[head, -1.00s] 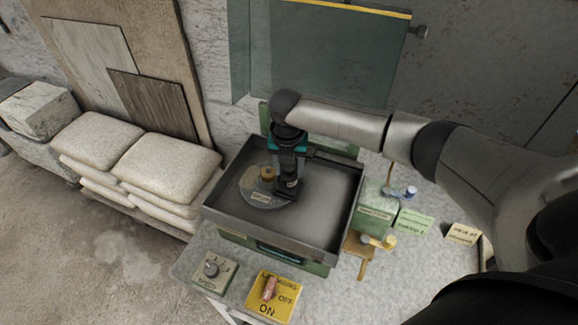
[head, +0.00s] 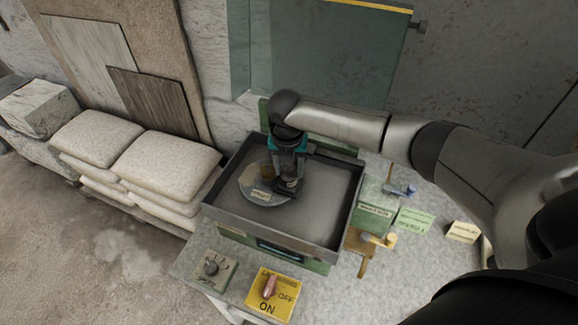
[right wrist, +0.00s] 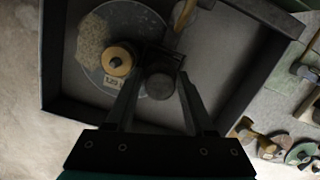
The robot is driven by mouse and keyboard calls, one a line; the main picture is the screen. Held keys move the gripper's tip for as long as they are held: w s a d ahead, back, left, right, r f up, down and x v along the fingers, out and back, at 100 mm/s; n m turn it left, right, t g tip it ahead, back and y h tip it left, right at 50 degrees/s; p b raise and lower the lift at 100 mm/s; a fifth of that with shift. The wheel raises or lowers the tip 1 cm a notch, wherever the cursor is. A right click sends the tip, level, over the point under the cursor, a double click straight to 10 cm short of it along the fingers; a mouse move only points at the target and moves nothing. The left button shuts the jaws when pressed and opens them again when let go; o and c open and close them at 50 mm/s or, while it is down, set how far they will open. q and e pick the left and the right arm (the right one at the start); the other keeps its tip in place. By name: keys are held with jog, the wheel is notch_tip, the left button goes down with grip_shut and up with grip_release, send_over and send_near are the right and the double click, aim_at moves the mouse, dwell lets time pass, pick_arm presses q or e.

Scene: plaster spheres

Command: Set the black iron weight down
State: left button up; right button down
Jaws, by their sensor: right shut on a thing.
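The black iron weight (right wrist: 159,84) is a dark round piece between the fingertips of my right gripper (right wrist: 158,72) in the right wrist view. My right gripper (head: 289,187) is shut on it, low over the right part of a round grey disc (head: 258,199) in the tray. I cannot tell whether the weight touches the disc. In the head view the fingers hide most of the weight. My left gripper is not in view.
The dark-walled tray (head: 212,207) sits on a green base. A speed dial (head: 211,268) and yellow mains switch plate (head: 270,294) lie in front. Green boxes (head: 375,209) and small tools stand at right. The tray's right half is bare.

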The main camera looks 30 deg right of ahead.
jog(key=shift+c, duration=0.9)
grip_release()
jog(key=shift+a, duration=0.15)
jog(key=shift+a+r+p, duration=0.1)
jog(key=shift+r+p, duration=0.9)
jog(key=shift+r, duration=0.05)
jog(key=shift+d+r, duration=0.2)
jog(key=shift+r, duration=0.7)
